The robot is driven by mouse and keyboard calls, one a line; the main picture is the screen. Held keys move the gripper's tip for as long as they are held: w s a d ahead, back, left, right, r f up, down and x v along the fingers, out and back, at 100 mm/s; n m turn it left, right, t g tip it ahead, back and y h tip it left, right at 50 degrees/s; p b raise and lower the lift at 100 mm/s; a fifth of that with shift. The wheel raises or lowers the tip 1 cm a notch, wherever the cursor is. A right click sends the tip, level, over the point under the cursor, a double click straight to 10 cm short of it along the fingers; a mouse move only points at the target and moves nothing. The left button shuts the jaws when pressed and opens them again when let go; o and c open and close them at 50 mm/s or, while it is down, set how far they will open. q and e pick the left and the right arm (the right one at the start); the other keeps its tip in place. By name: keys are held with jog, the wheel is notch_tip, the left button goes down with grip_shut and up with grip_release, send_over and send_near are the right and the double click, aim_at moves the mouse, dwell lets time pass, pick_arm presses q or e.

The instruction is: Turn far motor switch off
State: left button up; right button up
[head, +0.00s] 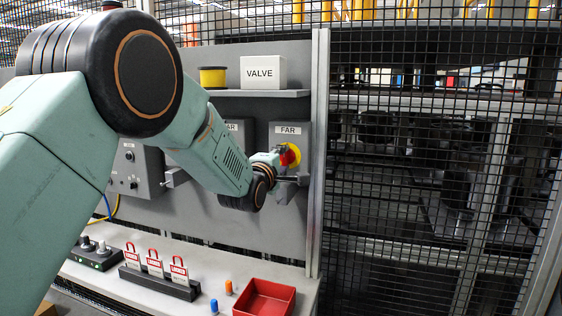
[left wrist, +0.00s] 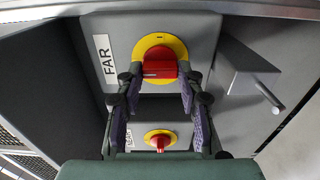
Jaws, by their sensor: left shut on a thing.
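The far motor switch is a red handle on a yellow disc (left wrist: 147,45), on a grey box labelled FAR (left wrist: 104,58) in the left wrist view. In the head view, its yellow disc (head: 295,154) and box (head: 279,131) show on the grey panel. My left gripper (left wrist: 158,79) is shut on the red handle (left wrist: 158,70), one finger on each side. In the head view, my left gripper (head: 278,167) partly hides the handle (head: 287,157). Its on or off marking is not readable. My right gripper is not in view.
A second red and yellow switch (left wrist: 160,139) sits close by, its label partly hidden. A metal bracket (left wrist: 250,80) juts out beside the FAR box. A shelf (head: 262,93) holds a VALVE box (head: 263,73). Below are padlock tags (head: 155,263) and a red tray (head: 264,298).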

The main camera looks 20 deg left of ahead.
pick_arm(q)
jog(key=o, duration=0.7)
jog(key=shift+d+f, duration=0.1)
jog(key=o, duration=0.5)
jog(key=shift+c, duration=0.2)
jog(key=shift+s, duration=0.1)
jog(key=s, duration=1.2)
jog(key=shift+a, duration=0.25)
jog(key=shift+w, duration=0.15)
